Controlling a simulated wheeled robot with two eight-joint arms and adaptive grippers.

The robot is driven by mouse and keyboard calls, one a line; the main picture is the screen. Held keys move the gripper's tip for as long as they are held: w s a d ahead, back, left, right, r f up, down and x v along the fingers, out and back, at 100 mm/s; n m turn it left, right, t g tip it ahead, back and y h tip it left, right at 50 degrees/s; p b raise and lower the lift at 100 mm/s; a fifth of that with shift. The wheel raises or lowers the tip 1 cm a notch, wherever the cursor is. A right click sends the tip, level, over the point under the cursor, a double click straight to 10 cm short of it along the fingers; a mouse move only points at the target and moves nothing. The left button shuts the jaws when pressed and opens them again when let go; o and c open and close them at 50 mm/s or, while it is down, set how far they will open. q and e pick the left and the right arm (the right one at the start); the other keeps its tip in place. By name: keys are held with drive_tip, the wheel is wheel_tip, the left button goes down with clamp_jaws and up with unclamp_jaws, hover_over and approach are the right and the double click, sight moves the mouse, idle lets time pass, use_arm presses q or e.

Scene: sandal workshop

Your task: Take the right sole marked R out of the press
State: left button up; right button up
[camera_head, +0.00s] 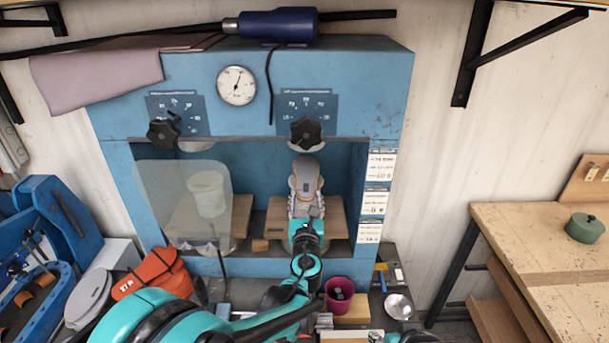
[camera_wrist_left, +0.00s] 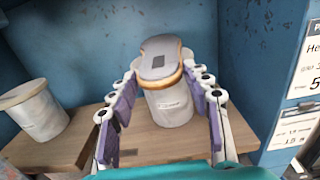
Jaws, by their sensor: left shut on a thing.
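The blue press (camera_head: 385,80) has two bays. In its right bay a grey sole with a tan edge (camera_head: 305,172) lies over a white padded cylinder; the sole also shows in the left wrist view (camera_wrist_left: 166,50), with a small dark square on it. No letter R is readable. My left gripper (camera_head: 305,207) reaches into this bay from the front. Its fingers (camera_wrist_left: 165,88) stand on both sides of the sole's near end and are shut on it. The cylinder (camera_wrist_left: 172,108) is right below the sole.
A translucent shield (camera_head: 165,200) covers the left bay, where another white cylinder (camera_wrist_left: 35,110) stands. Bay walls and a label panel (camera_wrist_left: 300,85) are close on the right. A magenta cup (camera_head: 339,296) and a metal bowl (camera_head: 399,306) stand before the press. A wooden table (camera_head: 540,240) is at right.

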use_arm(q)
drive_tip(key=shift+r, duration=0.15)
drive_tip(key=shift+c, duration=0.4)
drive_tip(key=shift+r+p, duration=0.45)
drive_tip(key=shift+r, duration=0.1)
drive_tip(key=o, duration=0.4)
drive_tip(key=shift+c, duration=1.3)
drive_tip(key=shift+r, duration=0.25)
drive_tip(key=shift+r+p, duration=0.25)
drive_tip(key=shift+p, duration=0.05)
